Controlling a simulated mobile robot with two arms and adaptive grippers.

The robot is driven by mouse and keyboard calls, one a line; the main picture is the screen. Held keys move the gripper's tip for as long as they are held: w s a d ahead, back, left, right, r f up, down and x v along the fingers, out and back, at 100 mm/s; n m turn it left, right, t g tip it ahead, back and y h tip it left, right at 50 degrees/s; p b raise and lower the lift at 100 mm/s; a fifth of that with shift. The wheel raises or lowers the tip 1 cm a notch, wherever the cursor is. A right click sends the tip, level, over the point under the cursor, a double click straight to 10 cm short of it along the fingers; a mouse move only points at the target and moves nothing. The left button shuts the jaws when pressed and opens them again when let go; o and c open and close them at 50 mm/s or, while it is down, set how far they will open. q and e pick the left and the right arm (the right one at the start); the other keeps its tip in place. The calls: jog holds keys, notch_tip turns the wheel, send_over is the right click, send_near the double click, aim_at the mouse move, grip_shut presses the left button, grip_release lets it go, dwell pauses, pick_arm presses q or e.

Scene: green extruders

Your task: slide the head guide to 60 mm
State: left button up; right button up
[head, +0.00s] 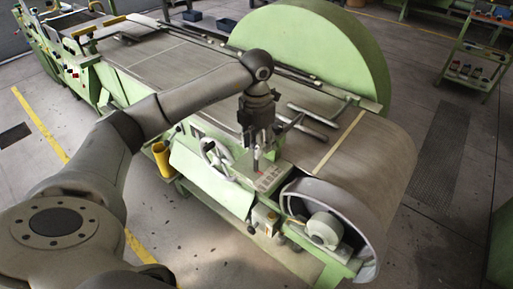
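My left arm reaches in from the left, and its gripper (256,160) points down over the near side of the green machine (205,168). The fingertips are close above or at a small panel (270,178) with markings; I cannot tell whether they touch anything. The fingers look close together, but their gap is too small to read. Metal bars (308,120) lie across the machine just right of the gripper; one may be the head guide, but no part is clearly identifiable as it. No millimetre scale is readable. My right gripper is out of view.
A wide belt (365,150) wraps over a large roller at the machine's right end. A big green disc guard (320,45) stands behind. A handwheel (215,158) and a yellow cylinder (161,158) are on the near side. Floor in front is mostly clear.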

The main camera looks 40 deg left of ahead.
pick_arm(q)
notch_tip(320, 180, up, 9)
jog(key=shift+r, duration=0.2)
dwell(0.5)
